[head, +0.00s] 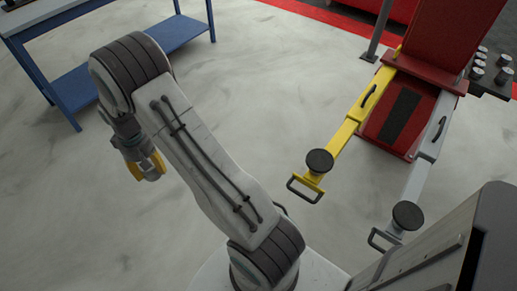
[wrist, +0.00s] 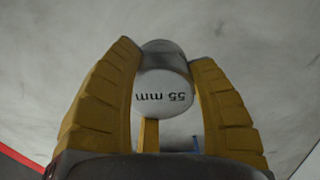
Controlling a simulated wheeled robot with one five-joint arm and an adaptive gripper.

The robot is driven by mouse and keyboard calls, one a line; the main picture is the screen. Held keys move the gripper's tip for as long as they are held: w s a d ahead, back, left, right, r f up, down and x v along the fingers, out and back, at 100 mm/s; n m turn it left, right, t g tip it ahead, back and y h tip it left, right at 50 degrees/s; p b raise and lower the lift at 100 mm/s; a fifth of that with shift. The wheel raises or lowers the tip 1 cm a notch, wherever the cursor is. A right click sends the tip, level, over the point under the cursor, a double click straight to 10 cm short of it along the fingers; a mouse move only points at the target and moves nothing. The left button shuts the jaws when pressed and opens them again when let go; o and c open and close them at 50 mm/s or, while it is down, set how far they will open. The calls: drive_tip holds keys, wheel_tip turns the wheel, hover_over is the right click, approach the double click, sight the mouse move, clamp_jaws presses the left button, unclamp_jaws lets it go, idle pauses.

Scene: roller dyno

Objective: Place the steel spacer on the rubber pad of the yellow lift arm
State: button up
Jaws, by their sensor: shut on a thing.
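My gripper (head: 147,168) is on the left in the head view, pointing down over open floor. In the wrist view its two yellow fingers (wrist: 166,78) are shut on the steel spacer (wrist: 166,92), a short grey cylinder marked "55 mm". The yellow lift arm (head: 345,133) reaches out from the red lift post on the right. Its round black rubber pad (head: 319,161) is at the near end and has nothing on it. My gripper is well to the left of the pad, apart from it.
A grey lift arm (head: 418,180) with its own black pad (head: 408,215) lies right of the yellow one. The red post (head: 445,35) stands behind. Several steel cylinders (head: 478,66) sit on a dark rack at the right. A blue bench (head: 115,72) is at upper left. The middle floor is clear.

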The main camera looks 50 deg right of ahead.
drive_tip(key=s+d+r+m, duration=0.1)
drive_tip(key=s+d+m, duration=0.25)
drive_tip(key=d, duration=0.65)
drive_tip(key=s+d+m+p, duration=0.15)
drive_tip(key=s+d, duration=0.35)
drive_tip(key=d, duration=0.6)
drive_tip(key=s+d+r+m+b, duration=0.1)
drive_tip(key=s+d+m, duration=0.3)
drive_tip(key=d, duration=0.6)
drive_tip(key=s+d+r+n+p, duration=0.1)
drive_tip(key=s+d+r, duration=0.3)
drive_tip(key=s+d, duration=0.55)
drive_tip(key=s+d+r, duration=0.4)
drive_tip(key=s+d, duration=0.5)
drive_tip(key=s, duration=0.2)
drive_tip(key=n, duration=1.1)
hover_over(320, 159)
wheel_tip(320, 159, down, 6)
drive_tip(key=shift+f+b, duration=0.1)
drive_tip(key=shift+b, duration=0.2)
drive_tip(key=shift+f, duration=2.05)
